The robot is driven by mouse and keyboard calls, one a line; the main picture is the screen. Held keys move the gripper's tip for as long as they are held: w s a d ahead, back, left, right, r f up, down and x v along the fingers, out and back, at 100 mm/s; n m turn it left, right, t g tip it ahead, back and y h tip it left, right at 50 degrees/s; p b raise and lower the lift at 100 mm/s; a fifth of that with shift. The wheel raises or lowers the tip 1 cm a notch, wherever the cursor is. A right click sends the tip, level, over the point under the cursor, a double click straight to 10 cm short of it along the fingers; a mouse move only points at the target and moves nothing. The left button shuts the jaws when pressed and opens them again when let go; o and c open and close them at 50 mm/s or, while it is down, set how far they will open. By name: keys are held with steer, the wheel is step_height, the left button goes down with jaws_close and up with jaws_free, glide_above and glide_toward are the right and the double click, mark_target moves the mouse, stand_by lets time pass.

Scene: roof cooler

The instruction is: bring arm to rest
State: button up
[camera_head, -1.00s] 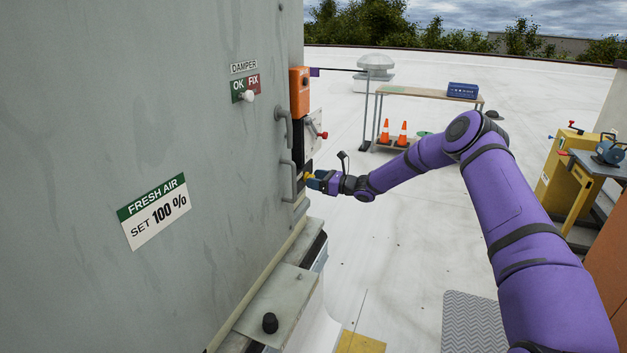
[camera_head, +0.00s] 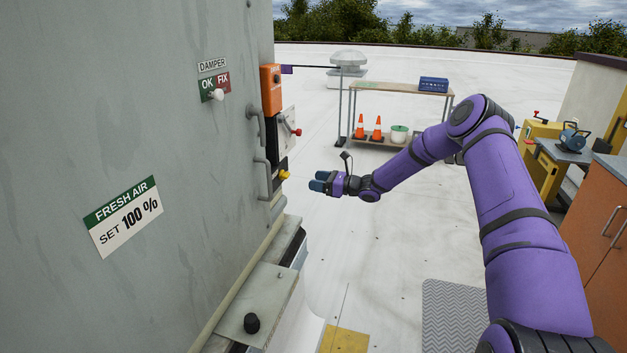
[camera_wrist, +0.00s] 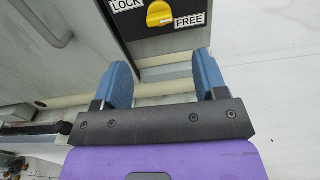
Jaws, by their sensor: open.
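My gripper (camera_head: 318,181) is at the end of my purple arm, in open air to the right of the grey cooler cabinet (camera_head: 130,110). In the wrist view its two blue fingers (camera_wrist: 162,80) are apart with nothing between them. Beyond the fingertips is a yellow knob (camera_wrist: 159,13) on a black plate, between the labels LOCK and FREE. The knob also shows in the head view (camera_head: 284,175), a short gap left of the fingers. The gripper does not touch it.
Grab handles (camera_head: 262,178), a red-knobbed switch (camera_head: 296,131) and an orange box (camera_head: 271,90) stick out from the cabinet. A table (camera_head: 400,88) with cones below stands behind. An orange cupboard (camera_head: 595,215) is at right.

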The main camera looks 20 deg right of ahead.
steer(key=shift+r, duration=0.1)
steer(key=s+a+r+n+g+h, duration=0.3)
steer(key=s+a+r+n+g, duration=0.2)
steer(key=s+r+n, duration=0.45)
steer(key=s+a+r+n+g+h, duration=0.35)
steer(key=s+a+r+n, duration=0.2)
steer(key=s+r, duration=0.7)
steer(key=s+d+r+n+t+h, duration=0.1)
steer(key=s+d+r+n+h, duration=0.1)
steer(key=s, duration=0.9)
steer(key=s+d+r+n+t+h, duration=0.1)
steer(key=s+d+r+n+h, duration=0.2)
steer(key=s, duration=0.8)
steer(key=s+d+r+n+t+h, duration=0.1)
steer(key=s+d+r+n+h, duration=0.2)
steer(key=s, duration=0.9)
step_height(320, 180, up, 2)
steer(key=d+n, duration=0.1)
steer(key=n, duration=0.1)
steer(key=shift+n, duration=0.3)
steer(key=shift+s, duration=0.1)
steer(key=shift+c, duration=0.2)
